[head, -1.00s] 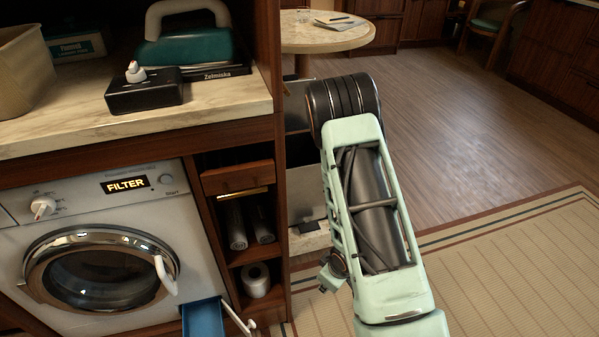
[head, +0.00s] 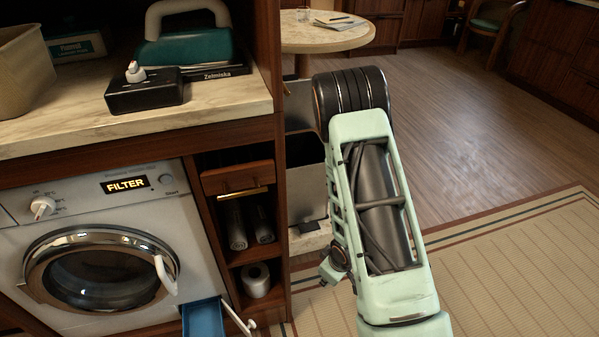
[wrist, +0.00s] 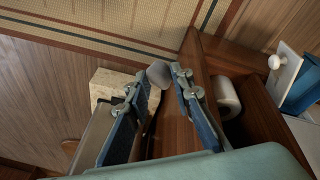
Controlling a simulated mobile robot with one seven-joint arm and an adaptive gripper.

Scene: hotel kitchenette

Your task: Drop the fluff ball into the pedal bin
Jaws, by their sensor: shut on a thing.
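The fluff ball (wrist: 158,73) is a small grey lump between the fingertips of my gripper (wrist: 163,78) in the wrist view. My gripper is shut on it, with the blue-padded fingers on either side. The pedal bin (head: 309,185) is a grey metal box with its lid up and a dark opening, just right of the wooden cabinet in the head view. A black pedal shows low on its front, above a pale stone base. The bin also shows partly behind a finger in the wrist view (wrist: 97,128).
The cabinet's wooden side panel (head: 278,200) stands close beside the bin. A paper roll (head: 256,281) sits on the low shelf. A round table (head: 325,35) stands behind. Open floor lies right.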

